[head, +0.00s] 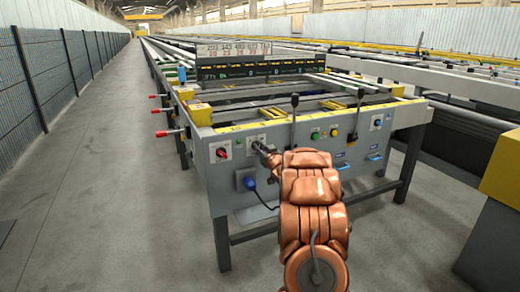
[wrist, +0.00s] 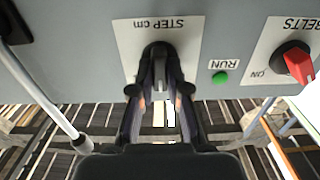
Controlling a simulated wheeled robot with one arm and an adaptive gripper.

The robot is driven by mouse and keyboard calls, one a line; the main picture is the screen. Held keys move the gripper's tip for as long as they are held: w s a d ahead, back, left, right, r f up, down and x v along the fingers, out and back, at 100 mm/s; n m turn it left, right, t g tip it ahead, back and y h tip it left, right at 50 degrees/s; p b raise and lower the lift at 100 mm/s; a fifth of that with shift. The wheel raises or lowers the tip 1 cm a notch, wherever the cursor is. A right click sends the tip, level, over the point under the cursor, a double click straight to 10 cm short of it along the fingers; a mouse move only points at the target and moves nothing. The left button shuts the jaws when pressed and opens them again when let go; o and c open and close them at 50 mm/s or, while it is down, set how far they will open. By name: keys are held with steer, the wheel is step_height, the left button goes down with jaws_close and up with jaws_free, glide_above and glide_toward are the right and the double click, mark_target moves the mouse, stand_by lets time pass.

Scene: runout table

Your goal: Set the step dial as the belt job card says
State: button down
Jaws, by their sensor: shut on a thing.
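The step dial (wrist: 160,62) is a dark knob with a grey ridge on a white plate marked STEP cm, which appears upside down in the wrist view. My gripper (wrist: 160,95) is shut on it, one finger on each side. The fingers hide most of its scale, so I cannot read its setting. In the head view, my gripper (head: 263,149) meets the dial's plate (head: 252,139) on the grey front panel. A white board (head: 234,48) with rows of dark and red figures stands above the table; its small text is not clearly legible, and I cannot tell whether it is the job card.
A red BELTS switch (wrist: 298,64) and green RUN light (wrist: 220,78) sit close beside the dial. A blue socket with a cable (head: 246,180) is below. Upright black-knobbed levers (head: 294,118) stand right of my gripper. The concrete aisle (head: 110,160) at left is clear.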

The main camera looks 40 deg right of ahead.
steer(key=shift+r+m+p, duration=0.15)
steer(key=shift+m+p, duration=0.15)
steer(key=shift+p, duration=0.7)
steer(key=m+p, duration=0.1)
steer(key=p, duration=0.2)
steer(key=shift+r+p, duration=0.2)
steer(key=shift+p, duration=0.2)
steer(key=m+p, duration=0.2)
steer(key=p, duration=0.3)
steer(key=shift+d+m, duration=0.1)
steer(key=shift+m, duration=0.2)
steer(key=m+p, duration=0.2)
steer(key=p, duration=0.2)
steer(key=shift+f, duration=0.1)
steer(key=shift+s+f+m+p, duration=0.1)
steer(key=shift+f+m+p, duration=0.15)
steer(key=shift+m+p, duration=1.05)
steer(key=shift+d, duration=0.1)
steer(key=c, duration=1.1)
jaws_free()
steer(key=shift+c, duration=0.2)
